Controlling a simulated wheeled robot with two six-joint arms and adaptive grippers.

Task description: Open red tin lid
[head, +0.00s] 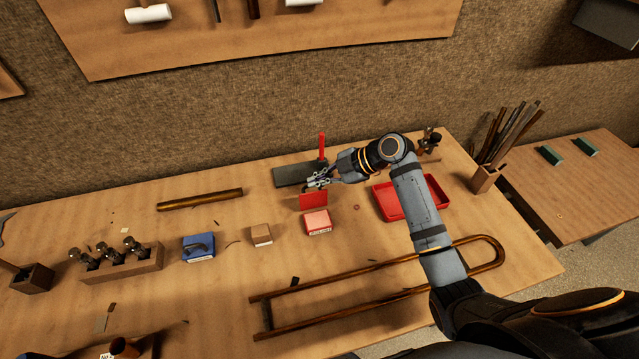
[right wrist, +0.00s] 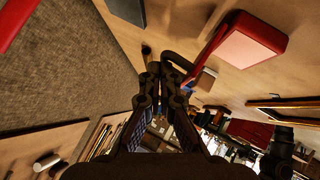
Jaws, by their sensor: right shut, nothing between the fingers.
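The small red tin (head: 318,224) sits on the bench near the middle of the head view, with a pale pink top face and a white label on its front. A red lid panel (head: 312,202) stands upright at the tin's back edge, so the tin looks open. The tin also shows in the right wrist view (right wrist: 248,55), at upper right. My right gripper (head: 318,181) is shut and empty, just above and behind the raised lid; I cannot tell whether it touches it. Its fingers show in the right wrist view (right wrist: 165,85). My left gripper is not in view.
A dark grey plate (head: 290,176) and a red upright stick (head: 322,145) are behind the gripper. A red tray (head: 443,188) lies right, partly behind my arm. A wooden block (head: 261,235) and blue tin (head: 197,252) lie left. A long tube slide (head: 350,315) lies in front.

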